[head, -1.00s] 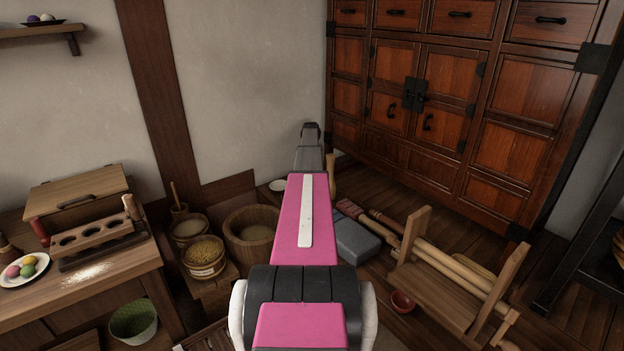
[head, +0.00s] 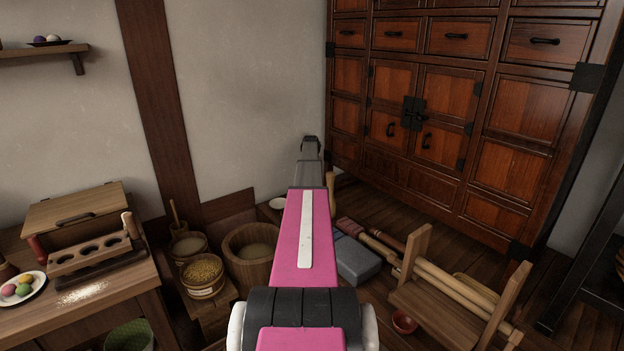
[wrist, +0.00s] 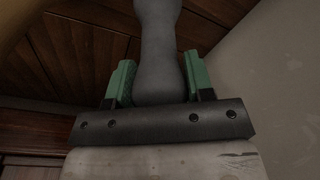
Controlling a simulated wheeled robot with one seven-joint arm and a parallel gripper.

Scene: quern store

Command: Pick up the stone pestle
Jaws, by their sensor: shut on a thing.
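The stone pestle (wrist: 158,45) is a smooth dark grey shaft with a rounded, thicker lower part. In the wrist view it stands between the green fingers of my gripper (wrist: 157,82), which are shut on it, one on each side. Its upper end runs out of the top of the wrist view. In the head view my pink arm hides the gripper, and I cannot make out the pestle there.
A wooden cabinet (head: 440,105) stands at the back right. A grey stone block (head: 357,262), a wooden roller frame (head: 455,315) and a small red bowl (head: 404,322) are on the floor. Wooden tubs (head: 250,262) and a workbench (head: 120,290) are left of my arm.

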